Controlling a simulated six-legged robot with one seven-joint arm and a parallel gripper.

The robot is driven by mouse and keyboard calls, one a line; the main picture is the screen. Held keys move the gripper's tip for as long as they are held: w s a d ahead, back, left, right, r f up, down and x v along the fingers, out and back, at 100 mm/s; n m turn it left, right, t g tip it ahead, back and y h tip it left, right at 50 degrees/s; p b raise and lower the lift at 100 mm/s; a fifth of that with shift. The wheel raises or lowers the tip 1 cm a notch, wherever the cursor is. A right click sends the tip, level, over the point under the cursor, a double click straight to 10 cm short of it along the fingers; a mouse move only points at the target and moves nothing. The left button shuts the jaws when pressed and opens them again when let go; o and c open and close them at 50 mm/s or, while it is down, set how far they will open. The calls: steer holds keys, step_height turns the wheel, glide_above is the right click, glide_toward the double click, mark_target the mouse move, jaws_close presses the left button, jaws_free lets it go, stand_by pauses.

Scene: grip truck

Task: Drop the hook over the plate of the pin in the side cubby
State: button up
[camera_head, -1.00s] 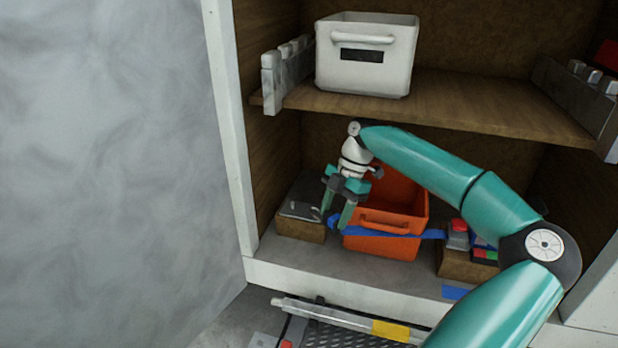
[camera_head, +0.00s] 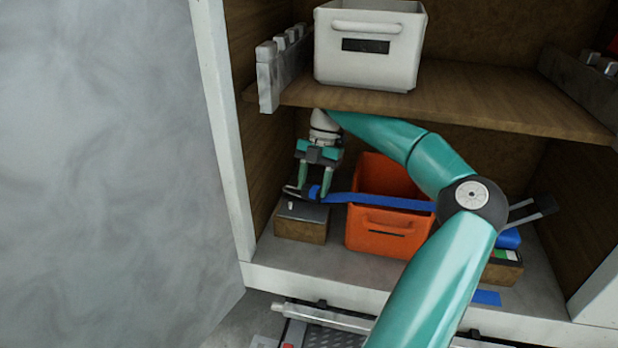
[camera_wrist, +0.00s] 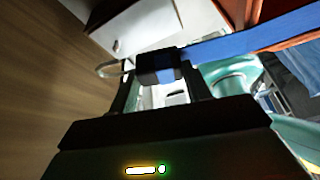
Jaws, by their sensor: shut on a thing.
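My gripper (camera_head: 314,194) is shut on the hook end of a blue strap, above the left block in the lower cubby. The dark, thin hook (camera_head: 291,190) sticks out left of my fingers; it also shows in the wrist view (camera_wrist: 108,69) as a curved metal piece. The blue strap (camera_head: 375,201) runs right across the orange bin. A grey metal plate (camera_head: 305,213) lies on the wooden block (camera_head: 301,229), just below the hook. The hook appears above the plate; I cannot tell whether they touch. The pin is too small to make out clearly.
An orange bin (camera_head: 388,243) stands right of the block. A white bin (camera_head: 366,70) sits on the wooden shelf (camera_head: 470,95) above my arm. The side wall is close on the left. A second block (camera_head: 500,272) with coloured items is at right.

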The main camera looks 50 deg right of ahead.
mark_target(314, 198)
steer(key=shift+w+d+r, duration=0.15)
steer(key=shift+w+r, duration=0.05)
steer(key=shift+w, duration=0.05)
steer(key=shift+s+f, duration=0.1)
steer(key=shift+f, duration=2.8)
steer(key=shift+c, duration=0.4)
steer(key=shift+o, duration=0.2)
steer(key=shift+s+d+f, duration=0.1)
steer(key=shift+f, duration=0.3)
